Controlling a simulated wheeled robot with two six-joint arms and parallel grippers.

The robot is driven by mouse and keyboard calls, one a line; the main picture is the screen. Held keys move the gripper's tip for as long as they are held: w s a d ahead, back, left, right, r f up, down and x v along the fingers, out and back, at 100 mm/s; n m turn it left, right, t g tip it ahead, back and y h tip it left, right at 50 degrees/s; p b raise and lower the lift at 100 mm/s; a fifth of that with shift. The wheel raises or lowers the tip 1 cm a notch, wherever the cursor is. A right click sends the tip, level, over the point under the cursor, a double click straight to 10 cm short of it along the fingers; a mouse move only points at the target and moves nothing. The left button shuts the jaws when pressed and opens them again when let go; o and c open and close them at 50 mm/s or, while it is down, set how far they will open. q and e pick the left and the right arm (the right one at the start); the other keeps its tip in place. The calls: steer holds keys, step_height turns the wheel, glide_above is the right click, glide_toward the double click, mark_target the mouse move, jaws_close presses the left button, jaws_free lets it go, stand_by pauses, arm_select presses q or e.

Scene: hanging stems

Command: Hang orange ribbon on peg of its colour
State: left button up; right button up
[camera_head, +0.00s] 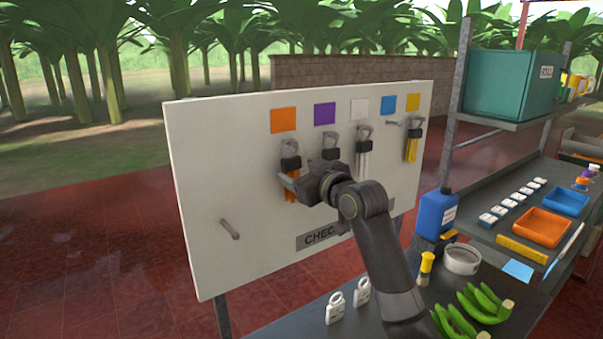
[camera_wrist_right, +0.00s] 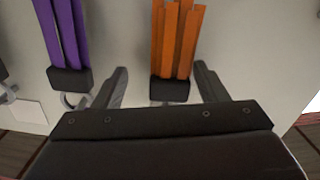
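The orange ribbon (camera_head: 291,194) hangs under a black clip and metal ring on the white board, below the orange square (camera_head: 283,120). Its ring appears to be on the peg there; the exact contact is too small to tell. My right gripper (camera_head: 291,182) is at the board in front of this ribbon. In the right wrist view the orange ribbon (camera_wrist_right: 177,40) and its black clip lie between the two spread fingers (camera_wrist_right: 162,86), with gaps on both sides. The ring is partly hidden by the gripper body. My left gripper is not in view.
A purple ribbon (camera_wrist_right: 64,38) hangs close beside one finger. White (camera_head: 364,162) and yellow (camera_head: 412,143) ribbons hang farther right on the board (camera_head: 200,160). The peg by the blue square (camera_head: 393,123) and the lower-left peg (camera_head: 229,229) are bare. A cluttered bench stands at right.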

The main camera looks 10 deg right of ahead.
steer(key=shift+s, duration=0.1)
steer(key=shift+s+d, duration=0.2)
steer(key=b+v, duration=0.5)
steer(key=v, duration=1.1)
steer(key=shift+s, duration=0.4)
